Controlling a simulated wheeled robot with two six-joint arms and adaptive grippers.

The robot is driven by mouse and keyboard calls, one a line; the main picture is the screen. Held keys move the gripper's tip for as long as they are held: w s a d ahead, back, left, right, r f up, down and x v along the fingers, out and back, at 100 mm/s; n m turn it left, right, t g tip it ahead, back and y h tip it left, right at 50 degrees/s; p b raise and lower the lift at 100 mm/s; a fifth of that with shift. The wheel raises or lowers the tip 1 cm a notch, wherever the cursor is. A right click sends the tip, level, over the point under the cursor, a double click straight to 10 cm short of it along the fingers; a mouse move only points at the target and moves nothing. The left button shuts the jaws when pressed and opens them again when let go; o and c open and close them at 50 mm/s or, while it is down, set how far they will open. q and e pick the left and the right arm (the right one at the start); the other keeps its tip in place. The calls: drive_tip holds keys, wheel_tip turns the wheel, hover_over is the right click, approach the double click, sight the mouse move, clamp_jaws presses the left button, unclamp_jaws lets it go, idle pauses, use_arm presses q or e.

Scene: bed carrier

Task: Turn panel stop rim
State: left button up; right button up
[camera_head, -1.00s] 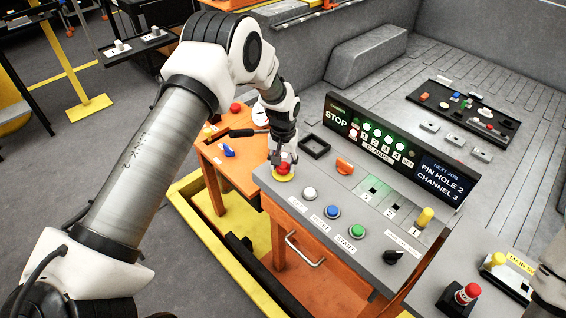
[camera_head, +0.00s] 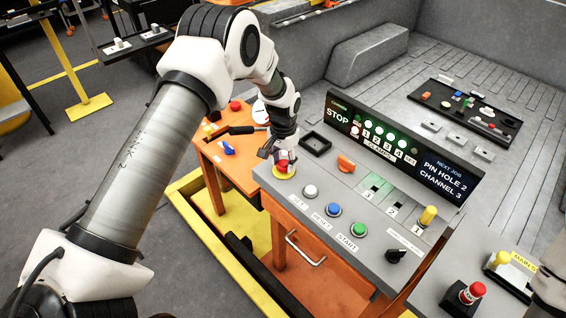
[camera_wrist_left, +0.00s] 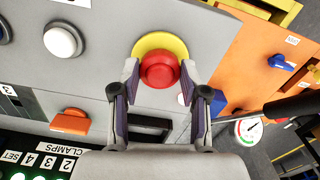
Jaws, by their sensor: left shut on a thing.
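The panel stop is a red mushroom knob (camera_wrist_left: 160,70) on a round yellow base (camera_wrist_left: 168,43), at the near left corner of the grey control panel (camera_head: 330,211). In the head view the red knob (camera_head: 283,158) shows partly behind my gripper. My left gripper (camera_wrist_left: 160,72) points down at the panel, with one finger on each side of the red knob's rim; it is shut on the knob. The display (camera_head: 400,150) behind the panel reads STOP and NEXT JOB, PIN HOLE 2, CHANNEL 3. My right gripper does not show.
White, blue and green buttons (camera_head: 358,230) line the panel's front edge. An orange knob (camera_head: 346,163), a black square tray (camera_head: 316,144) and a yellow peg (camera_head: 428,216) stand on the panel. Another red button (camera_head: 472,292) stands at lower right. An orange table (camera_head: 235,170) lies left.

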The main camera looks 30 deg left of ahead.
use_arm(q)
drive_tip(key=shift+m+b, duration=0.4)
drive_tip(key=shift+m, duration=1.5)
drive_tip(key=o, duration=1.1)
drive_tip(key=shift+w, duration=0.1)
drive_tip(key=shift+o, duration=0.2)
drive_tip(key=shift+w+d+f, duration=0.1)
wheel_tip(320, 180, up, 12)
